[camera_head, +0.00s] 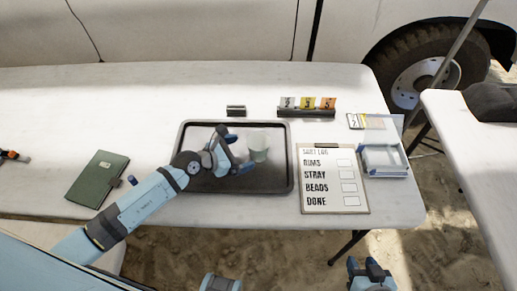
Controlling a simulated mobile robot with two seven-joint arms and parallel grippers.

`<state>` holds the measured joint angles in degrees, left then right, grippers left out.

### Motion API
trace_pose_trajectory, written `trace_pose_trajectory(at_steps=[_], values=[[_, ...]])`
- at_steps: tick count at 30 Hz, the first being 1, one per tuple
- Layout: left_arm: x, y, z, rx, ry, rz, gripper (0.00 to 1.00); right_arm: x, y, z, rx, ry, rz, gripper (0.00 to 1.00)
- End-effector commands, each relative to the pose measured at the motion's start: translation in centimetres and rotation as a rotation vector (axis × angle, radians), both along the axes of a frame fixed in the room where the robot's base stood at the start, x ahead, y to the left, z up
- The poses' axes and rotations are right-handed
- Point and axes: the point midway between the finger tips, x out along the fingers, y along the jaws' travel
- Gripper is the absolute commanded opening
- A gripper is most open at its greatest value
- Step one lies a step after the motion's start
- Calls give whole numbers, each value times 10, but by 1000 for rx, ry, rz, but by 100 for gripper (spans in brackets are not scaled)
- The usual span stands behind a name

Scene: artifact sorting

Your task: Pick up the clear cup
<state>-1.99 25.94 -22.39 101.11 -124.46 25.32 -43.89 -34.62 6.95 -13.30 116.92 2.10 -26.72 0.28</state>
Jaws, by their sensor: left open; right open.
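The clear cup (259,146) stands in the dark tray (284,184) on the white table. It looks pale and translucent, with its lower part partly hard to make out. My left gripper (238,153) is over the tray, just left of the cup. Its fingers are open towards the cup; I cannot tell whether they touch it. My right gripper (368,268) is open and empty at the bottom of the view, in front of the table and away from the cup.
A clipboard checklist (334,182) lies right of the tray, beside a small clear box (384,160). A rack with labelled cards (306,107) and a small dark block (236,111) stand behind the tray. A green notebook (97,178) lies left. The table's back left is clear.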

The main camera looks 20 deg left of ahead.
Motion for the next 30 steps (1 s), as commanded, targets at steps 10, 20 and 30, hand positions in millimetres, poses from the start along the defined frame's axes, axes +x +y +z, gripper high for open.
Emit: trace_pose_trajectory(at_steps=[10,20,30], values=[[29,-25,-23,-2,-1,1,98,-1,0,-7,2,10,-1,43],[35,-29,-27,0,-1,1,98,-1,1,-5,4,7,-1,43],[35,-29,-26,-1,0,1,46,-1,2,-5,6,6,-1,43]])
